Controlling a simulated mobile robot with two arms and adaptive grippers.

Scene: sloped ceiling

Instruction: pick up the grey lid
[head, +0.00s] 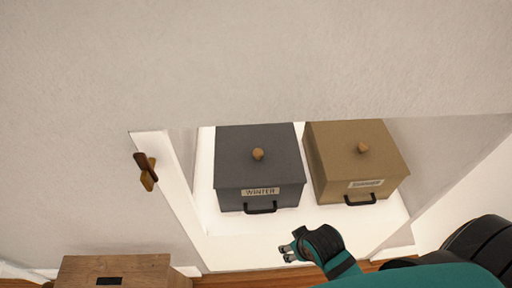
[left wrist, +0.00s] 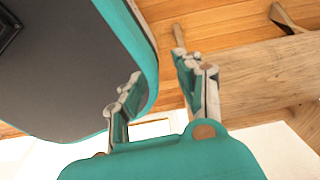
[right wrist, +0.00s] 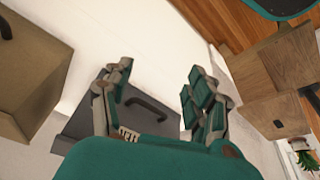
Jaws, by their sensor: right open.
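The grey lid (head: 235,155) has a round wooden knob (head: 258,154) and lies on the grey box labelled WINTER, inside a white recess. My right gripper (head: 287,253) is open and empty, in front of the recess and below the box in the head view, apart from the lid. In the right wrist view, the grey box with its dark handle (right wrist: 148,106) shows between and beyond the open fingers. The gripper body hides part of that box. My left gripper (left wrist: 157,66) is open, with nothing between its fingers; it is outside the head view.
A tan box (head: 355,150) with its own knob and handle stands to the right of the grey box. The recess has a white frame and sloping wall overhead. A wooden latch (head: 146,170) is on the left frame. A wooden cabinet (head: 115,270) stands at lower left.

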